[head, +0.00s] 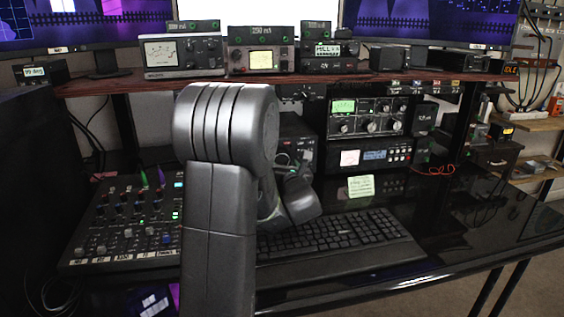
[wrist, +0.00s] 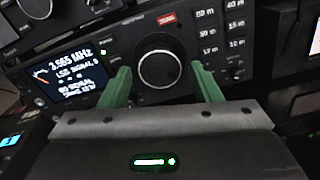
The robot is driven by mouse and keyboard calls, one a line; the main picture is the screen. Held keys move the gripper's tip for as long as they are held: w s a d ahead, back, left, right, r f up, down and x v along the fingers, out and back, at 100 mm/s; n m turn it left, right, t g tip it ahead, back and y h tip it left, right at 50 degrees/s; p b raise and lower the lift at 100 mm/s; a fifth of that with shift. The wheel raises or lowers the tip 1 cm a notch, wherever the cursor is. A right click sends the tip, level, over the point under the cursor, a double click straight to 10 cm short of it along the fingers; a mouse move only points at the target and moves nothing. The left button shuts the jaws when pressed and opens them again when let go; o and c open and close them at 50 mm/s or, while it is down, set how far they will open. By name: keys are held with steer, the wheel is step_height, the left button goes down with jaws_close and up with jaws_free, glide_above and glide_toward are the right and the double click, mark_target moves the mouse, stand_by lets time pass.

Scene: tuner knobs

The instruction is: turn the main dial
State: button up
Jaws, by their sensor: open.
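The main dial (wrist: 160,69) is a large round black knob with a bright rim, on the front of a black radio, in the wrist view. The radio's lit display (wrist: 70,80) reads 3.565 MHz at the left of the dial. My gripper (wrist: 163,80) has two green fingers, spread apart, one on each side of the dial. The fingers look clear of the knob's sides, but I cannot tell how deep they reach along it. In the head view my arm hides the dial and most of that radio, and my fingers do not show.
In the head view a mixer (head: 125,215) is at the left and a keyboard (head: 335,238) lies in front. A tuner unit (head: 367,117) stands right of my arm, under a wooden shelf (head: 400,75).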

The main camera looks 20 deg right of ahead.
mark_target(281, 159)
steer(key=shift+x, duration=1.4)
steer(key=c, duration=0.7)
steer(key=shift+f+m+b, duration=0.1)
steer(key=shift+m+b, duration=0.3)
steer(key=shift+b, duration=0.05)
steer(key=shift+f+m+b, duration=0.1)
steer(key=shift+m+b, duration=0.8)
steer(key=shift+b, duration=0.05)
steer(key=m+b, duration=0.2)
steer(key=m, duration=0.3)
steer(key=shift+m, duration=0.3)
